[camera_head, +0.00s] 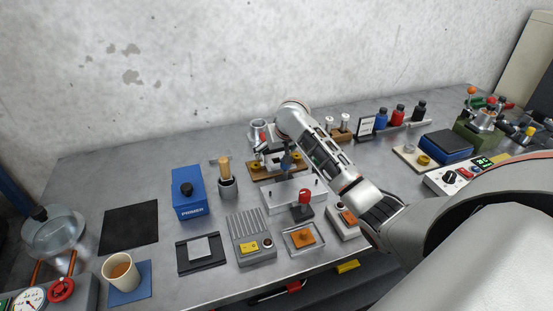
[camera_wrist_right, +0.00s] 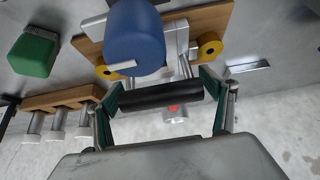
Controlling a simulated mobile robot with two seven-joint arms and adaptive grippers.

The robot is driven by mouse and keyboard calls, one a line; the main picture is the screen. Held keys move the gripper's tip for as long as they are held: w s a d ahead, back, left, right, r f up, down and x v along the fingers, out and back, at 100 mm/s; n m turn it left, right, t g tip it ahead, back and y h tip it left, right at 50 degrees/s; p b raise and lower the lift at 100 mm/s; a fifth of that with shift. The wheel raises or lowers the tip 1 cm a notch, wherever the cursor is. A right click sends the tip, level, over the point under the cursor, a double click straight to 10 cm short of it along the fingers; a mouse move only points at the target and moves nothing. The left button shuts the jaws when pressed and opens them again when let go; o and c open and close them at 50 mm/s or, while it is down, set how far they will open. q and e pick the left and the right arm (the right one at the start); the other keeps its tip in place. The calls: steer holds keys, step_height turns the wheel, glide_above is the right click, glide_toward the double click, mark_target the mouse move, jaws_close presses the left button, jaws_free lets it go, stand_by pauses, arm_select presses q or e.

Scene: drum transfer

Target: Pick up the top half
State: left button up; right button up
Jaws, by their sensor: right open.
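A metal fixture stands on a wooden board (camera_head: 262,176) with yellow round parts at both ends. The board (camera_wrist_right: 217,18) also shows in the right wrist view. There, a dark horizontal cylinder (camera_wrist_right: 160,97) lies across the space between my right gripper's fingers, with a rounded blue body (camera_wrist_right: 135,38) beyond it. My right gripper (camera_wrist_right: 162,105) is open, with a green-padded finger near each end of the cylinder. Contact cannot be told. In the head view the wrist hangs over the fixture and hides part of it. I cannot tell which piece is the top half. My left gripper is out of view.
A blue box (camera_head: 189,196), a cup with a wooden-handled tool (camera_head: 227,188) and a pale metal block (camera_head: 283,194) stand nearby. A red-knobbed device (camera_head: 303,208) is in front. Bottles (camera_head: 398,114) stand behind right. A green block (camera_wrist_right: 33,54) shows in the wrist view.

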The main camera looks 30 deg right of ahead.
steer(key=shift+x, duration=0.85)
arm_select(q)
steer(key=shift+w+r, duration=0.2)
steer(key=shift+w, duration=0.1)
arm_select(e)
steer(key=shift+f, duration=0.1)
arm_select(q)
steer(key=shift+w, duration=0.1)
arm_select(e)
steer(key=c, duration=1.5)
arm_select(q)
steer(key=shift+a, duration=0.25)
arm_select(e)
steer(key=shift+o, duration=0.2)
steer(key=shift+w, duration=0.1)
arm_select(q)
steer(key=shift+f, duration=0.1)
arm_select(e)
steer(key=shift+r, duration=0.2)
